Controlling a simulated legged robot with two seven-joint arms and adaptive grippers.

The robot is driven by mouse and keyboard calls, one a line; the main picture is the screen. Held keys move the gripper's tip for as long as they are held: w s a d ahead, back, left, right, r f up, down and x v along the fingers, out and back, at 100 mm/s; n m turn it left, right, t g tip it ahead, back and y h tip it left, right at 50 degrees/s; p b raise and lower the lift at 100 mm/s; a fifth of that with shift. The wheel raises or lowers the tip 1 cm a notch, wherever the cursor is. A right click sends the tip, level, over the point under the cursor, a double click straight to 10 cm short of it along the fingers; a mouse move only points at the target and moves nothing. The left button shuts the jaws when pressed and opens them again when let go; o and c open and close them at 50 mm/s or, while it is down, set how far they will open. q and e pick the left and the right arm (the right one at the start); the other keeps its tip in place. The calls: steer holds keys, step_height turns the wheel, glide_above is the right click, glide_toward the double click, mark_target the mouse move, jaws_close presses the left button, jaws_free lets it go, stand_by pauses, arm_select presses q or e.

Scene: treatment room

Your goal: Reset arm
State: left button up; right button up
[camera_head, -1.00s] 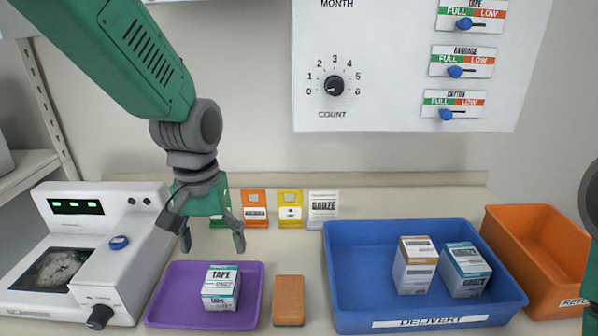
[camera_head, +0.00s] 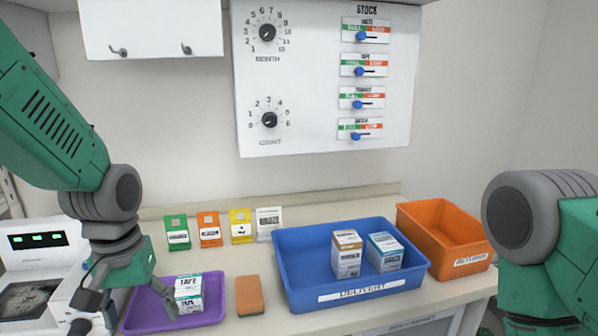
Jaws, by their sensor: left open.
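My left gripper (camera_head: 140,308) is open and points down over the purple tray (camera_head: 211,312) at the lower left. Its fingers are near the white and green tape box (camera_head: 188,292) in that tray, and I cannot tell whether they touch it. Part of the tray is hidden behind the gripper. My right arm (camera_head: 540,235) shows at the right edge, but its gripper is out of view.
A blue delivery bin (camera_head: 300,275) holds two boxes. An orange returns bin (camera_head: 452,238) stands right of it. An orange-brown block (camera_head: 249,295) lies between tray and blue bin. Several coloured card holders (camera_head: 209,229) line the back. A white machine (camera_head: 35,265) stands left.

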arm_select(q)
steer(key=s+a+f+m+b, duration=0.1)
steer(key=s+f, duration=0.3)
steer(key=f, duration=0.7)
steer(key=s+a+f, duration=0.1)
steer(key=s+f, duration=0.3)
steer(key=f, duration=0.6)
steer(key=s+a+f+m+b, duration=0.1)
steer(key=s+f+m, duration=0.1)
steer(key=s+f, duration=0.8)
steer(key=s, duration=0.4)
steer(key=shift+s+a, duration=0.2)
arm_select(e)
steer(key=f, duration=0.2)
steer(key=shift+w+d+f, duration=0.15)
steer(key=shift+w+f, duration=0.15)
steer(key=shift+w, duration=0.05)
arm_select(q)
steer(key=shift+f, duration=0.1)
steer(key=shift+w+a+f, duration=0.1)
steer(key=shift+w+a, duration=0.05)
